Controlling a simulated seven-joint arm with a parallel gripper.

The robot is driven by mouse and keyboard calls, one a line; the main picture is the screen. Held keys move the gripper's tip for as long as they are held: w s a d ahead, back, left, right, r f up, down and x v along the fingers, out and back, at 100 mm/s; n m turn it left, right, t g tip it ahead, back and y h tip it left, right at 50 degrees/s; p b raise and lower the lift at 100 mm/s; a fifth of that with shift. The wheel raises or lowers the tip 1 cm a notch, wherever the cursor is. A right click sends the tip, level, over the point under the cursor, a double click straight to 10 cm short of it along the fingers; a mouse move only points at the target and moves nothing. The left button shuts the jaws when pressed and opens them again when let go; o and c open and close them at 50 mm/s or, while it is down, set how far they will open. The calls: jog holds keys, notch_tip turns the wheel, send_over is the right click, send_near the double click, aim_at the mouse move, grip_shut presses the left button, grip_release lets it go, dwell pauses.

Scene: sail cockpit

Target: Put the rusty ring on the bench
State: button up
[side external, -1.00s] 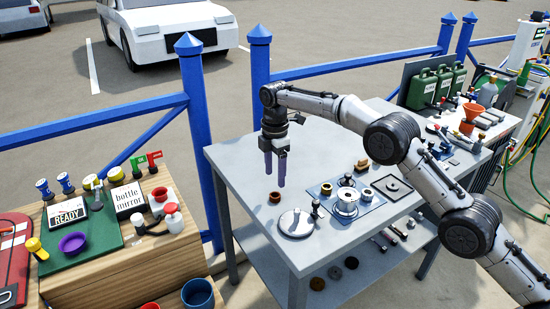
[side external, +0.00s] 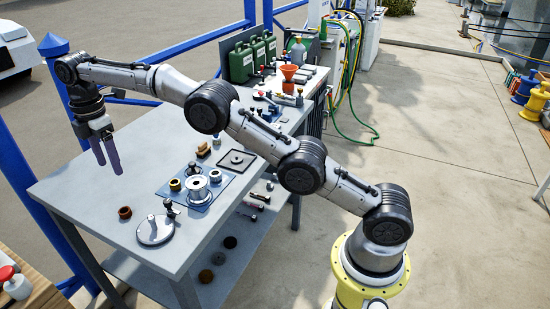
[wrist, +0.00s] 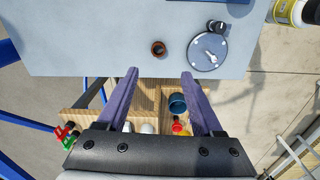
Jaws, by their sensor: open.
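A small rust-brown ring (side external: 125,212) lies flat on the grey bench top (side external: 90,195), near its left end. The wrist view shows the ring (wrist: 158,48) near the bench edge, beyond my fingertips. My gripper (side external: 110,168) is open and empty, with its purple fingers pointing down. It hangs above the bench's left end, apart from the ring. In the wrist view my gripper (wrist: 160,73) has its fingers spread wide, with nothing between the tips. A brown disc or ring (side external: 206,276) and darker round pieces lie on the lower shelf.
A round silver plate with a dial (side external: 155,229) stands right of the ring. A blue mat (side external: 172,197) carries a silver spool and small rings. Green cans (side external: 242,62) and an orange funnel (side external: 288,72) stand at the far end. A wooden crate with a blue cup (wrist: 177,103) is beside the bench.

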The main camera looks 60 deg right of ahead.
jog(key=s+d+r+m+t, duration=0.1)
jog(key=s+d+r+m, duration=0.3)
jog(key=s+r, duration=0.5)
jog(key=s+d+r+m+t, duration=0.2)
jog(key=s+d+r+m, duration=0.4)
jog(key=s, duration=0.5)
jog(key=s+f+m+t, duration=0.1)
jog(key=s+f+m, duration=0.2)
jog(key=s, duration=0.9)
jog(key=s+d+f+m+t, duration=0.1)
jog(key=s+f+m, duration=0.3)
jog(key=s, duration=0.8)
notch_tip(320, 180, down, 2)
jog(key=shift+s+f, duration=0.15)
